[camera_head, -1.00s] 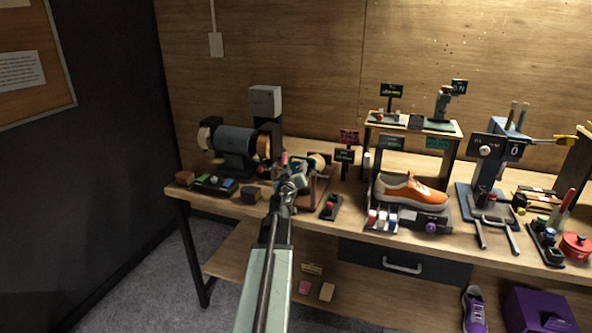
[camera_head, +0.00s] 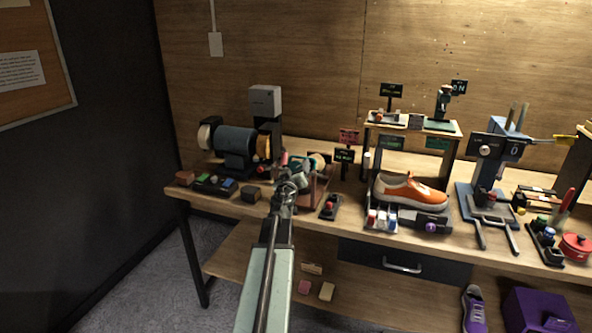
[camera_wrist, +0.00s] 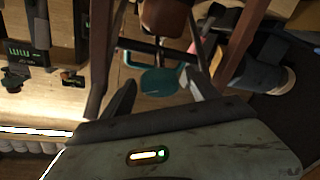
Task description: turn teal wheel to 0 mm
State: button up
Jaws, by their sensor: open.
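The teal wheel (camera_wrist: 161,81) shows in the wrist view as a rounded teal disc, just ahead of my jaws and roughly between the fingertips. My gripper (camera_wrist: 160,88) is open, with one dark finger on each side of the wheel; I cannot tell whether either touches it. In the head view my gripper (camera_head: 292,178) is in front of the small brown-framed stand (camera_head: 316,190) at the bench's front edge and hides part of it. A small dark display (camera_head: 344,156) with green characters stands right of that stand; its reading is too small to tell.
A bench grinder (camera_head: 235,140) stands behind and left of my gripper. A small dark base with a red knob (camera_head: 329,206) sits to the right. An orange sneaker (camera_head: 410,190) rests further right. In the wrist view, reddish-brown posts (camera_wrist: 100,55) flank the wheel.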

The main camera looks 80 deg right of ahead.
jog(key=a, duration=0.7)
jog(key=shift+a, duration=0.25)
jog(key=shift+w, duration=0.2)
